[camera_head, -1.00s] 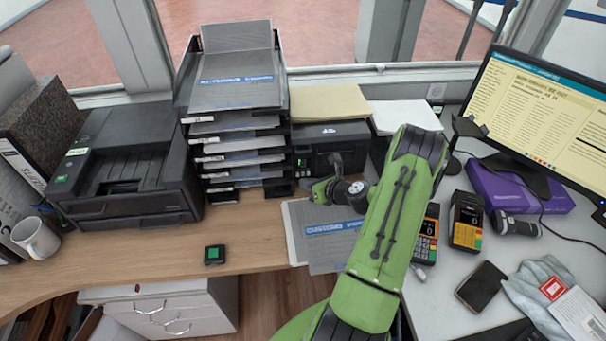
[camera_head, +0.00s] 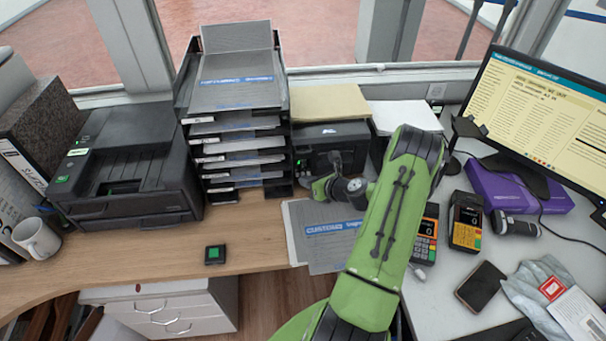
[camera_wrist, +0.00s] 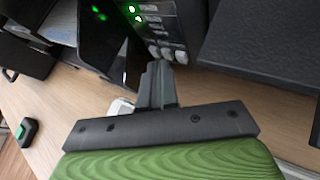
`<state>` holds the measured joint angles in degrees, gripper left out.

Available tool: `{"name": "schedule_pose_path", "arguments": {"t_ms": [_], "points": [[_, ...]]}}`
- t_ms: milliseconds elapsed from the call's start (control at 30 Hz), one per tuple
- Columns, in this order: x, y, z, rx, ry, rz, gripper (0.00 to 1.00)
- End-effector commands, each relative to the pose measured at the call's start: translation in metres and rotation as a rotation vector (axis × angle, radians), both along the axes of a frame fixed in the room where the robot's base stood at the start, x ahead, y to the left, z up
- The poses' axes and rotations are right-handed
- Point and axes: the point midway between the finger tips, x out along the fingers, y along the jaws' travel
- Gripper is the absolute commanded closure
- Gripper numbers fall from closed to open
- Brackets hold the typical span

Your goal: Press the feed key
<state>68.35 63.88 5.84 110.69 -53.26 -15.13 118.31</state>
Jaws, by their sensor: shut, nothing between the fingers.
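A black printer (camera_head: 330,137) stands at the back middle of the counter, right of the paper trays. In the wrist view its front panel (camera_wrist: 147,9) shows green lights and several small grey keys (camera_wrist: 166,38). I cannot read the key labels, so I cannot tell which is the feed key. My gripper (camera_wrist: 161,66) is shut and empty, its fingertips close in front of the lower keys. I cannot tell whether they touch. In the head view my gripper's wrist and arm hide part of the printer's front.
A black tray stack (camera_head: 236,123) stands close on the left. A larger black printer (camera_head: 130,160) is farther left. A small dark pad with a green top (camera_head: 215,254) lies on the wooden counter. Card terminals (camera_head: 467,221) stand right of my arm.

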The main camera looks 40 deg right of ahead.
Motion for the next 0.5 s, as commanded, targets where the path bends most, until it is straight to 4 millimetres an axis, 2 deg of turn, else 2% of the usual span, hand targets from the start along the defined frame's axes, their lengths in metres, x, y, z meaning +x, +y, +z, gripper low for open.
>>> {"name": "schedule_pose_path", "arguments": {"t_ms": [300, 500], "points": [[0.0016, -0.0007, 0.0001, 0.0, 0.0, 0.001, 1.0], [-0.0067, 0.0052, 0.0008, 0.003, 0.0, 0.001, 1.0]]}}
